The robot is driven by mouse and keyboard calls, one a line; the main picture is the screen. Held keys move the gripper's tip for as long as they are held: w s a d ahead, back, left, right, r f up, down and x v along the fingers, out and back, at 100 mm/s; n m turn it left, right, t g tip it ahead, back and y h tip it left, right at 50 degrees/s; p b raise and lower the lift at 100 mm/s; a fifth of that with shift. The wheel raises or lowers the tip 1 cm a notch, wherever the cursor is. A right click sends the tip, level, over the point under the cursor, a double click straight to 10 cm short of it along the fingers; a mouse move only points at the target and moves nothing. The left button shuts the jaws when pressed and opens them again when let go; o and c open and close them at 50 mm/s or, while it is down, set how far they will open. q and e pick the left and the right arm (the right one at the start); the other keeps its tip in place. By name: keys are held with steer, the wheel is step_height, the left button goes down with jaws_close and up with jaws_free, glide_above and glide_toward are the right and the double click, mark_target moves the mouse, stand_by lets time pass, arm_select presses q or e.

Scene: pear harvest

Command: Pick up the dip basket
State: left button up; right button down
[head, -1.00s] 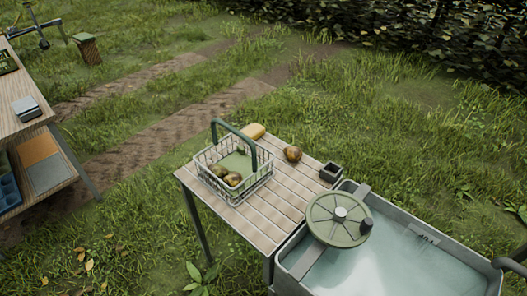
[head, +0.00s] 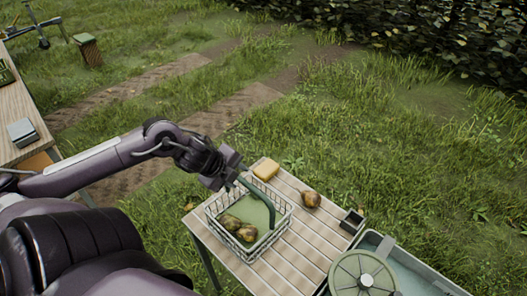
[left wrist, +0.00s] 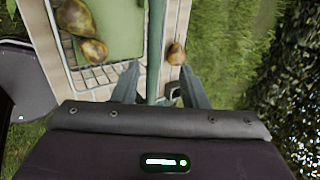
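The dip basket (head: 283,224) is a white wire basket with a green inside and a green arched handle (head: 268,207). It stands on the slatted table with two brownish pears (head: 239,228) in it. It also shows in the left wrist view (left wrist: 107,75). My left gripper (head: 237,178) is at the top of the handle. In the left wrist view its two fingers (left wrist: 157,84) stand apart, one on each side of the handle, with gaps visible. The handle's contact with the palm is hidden. My right gripper is not in view.
A yellow block (head: 265,169), a loose pear (head: 310,200) and a small dark box (head: 352,221) lie on the table (head: 285,262) beside the basket. A tub (head: 425,280) with a round green disc (head: 362,274) adjoins the table at lower right. A workbench (head: 30,85) stands at left.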

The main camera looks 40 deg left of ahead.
mark_target(246, 184)
arm_select(q)
steer(key=shift+w+d+f, duration=0.15)
steer(key=shift+d+f, duration=0.15)
steer(key=shift+f, duration=0.35)
steer(key=shift+s+b+x, duration=0.2)
steer(key=shift+b+x, duration=0.35)
steer(key=shift+x, duration=2.2)
steer(key=shift+f, duration=0.1)
steer(key=shift+d, duration=0.1)
jaws_close()
